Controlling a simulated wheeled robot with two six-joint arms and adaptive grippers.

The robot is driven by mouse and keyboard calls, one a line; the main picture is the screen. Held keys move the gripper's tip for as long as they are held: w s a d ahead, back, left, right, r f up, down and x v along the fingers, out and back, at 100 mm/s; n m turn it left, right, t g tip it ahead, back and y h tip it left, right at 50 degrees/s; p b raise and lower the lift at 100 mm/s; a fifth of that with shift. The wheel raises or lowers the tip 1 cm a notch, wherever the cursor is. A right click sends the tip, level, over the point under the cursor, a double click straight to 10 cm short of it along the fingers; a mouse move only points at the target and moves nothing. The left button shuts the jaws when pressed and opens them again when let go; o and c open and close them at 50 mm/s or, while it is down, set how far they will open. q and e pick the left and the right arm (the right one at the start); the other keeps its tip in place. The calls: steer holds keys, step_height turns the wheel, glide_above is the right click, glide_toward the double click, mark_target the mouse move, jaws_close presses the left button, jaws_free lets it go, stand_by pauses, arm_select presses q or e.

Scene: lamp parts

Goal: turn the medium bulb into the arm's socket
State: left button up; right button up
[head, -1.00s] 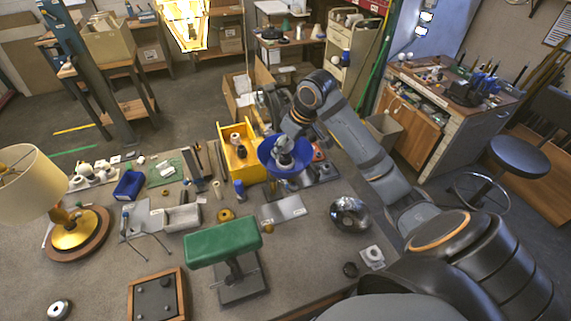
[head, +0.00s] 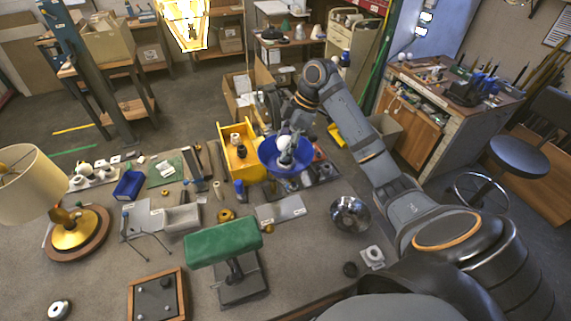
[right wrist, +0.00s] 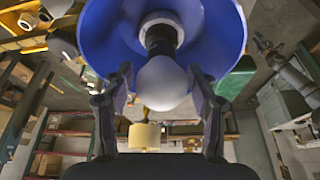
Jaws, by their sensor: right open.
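The medium bulb (right wrist: 161,83) is a white globe in the right wrist view. Its neck end meets the dark socket (right wrist: 161,38) in the middle of the blue lamp shade (right wrist: 108,32). How deep the bulb sits in the socket I cannot tell. My right gripper (right wrist: 162,88) is open, with one finger on each side of the bulb and a small gap at each side. In the head view the blue shade (head: 268,155) faces up, with the white bulb (head: 284,142) and my right gripper (head: 288,152) at its opening. My left gripper is not in view.
A yellow bin (head: 228,153) stands left of the shade. A grey plate (head: 281,209) and a shiny metal bowl (head: 350,213) lie nearer on the table. A green-padded stand (head: 224,242) is at the front. A cream-shaded lamp (head: 27,183) stands at far left.

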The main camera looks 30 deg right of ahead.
steer(key=shift+s, duration=0.1)
steer(key=c, duration=0.8)
steer(key=m+t, duration=0.1)
steer(key=m, duration=0.1)
steer(key=shift+d+m, duration=0.1)
steer(key=shift+m, duration=0.2)
steer(key=m+t+h, duration=0.1)
steer(key=m, duration=0.3)
steer(key=shift+m+h, duration=0.3)
steer(key=shift+m, duration=0.1)
steer(key=shift+f+m+t, duration=0.1)
steer(key=shift+m+t, duration=0.2)
steer(key=shift+m, duration=0.3)
steer(key=m+h, duration=0.2)
steer(key=m, duration=0.2)
steer(key=shift+m, duration=0.6)
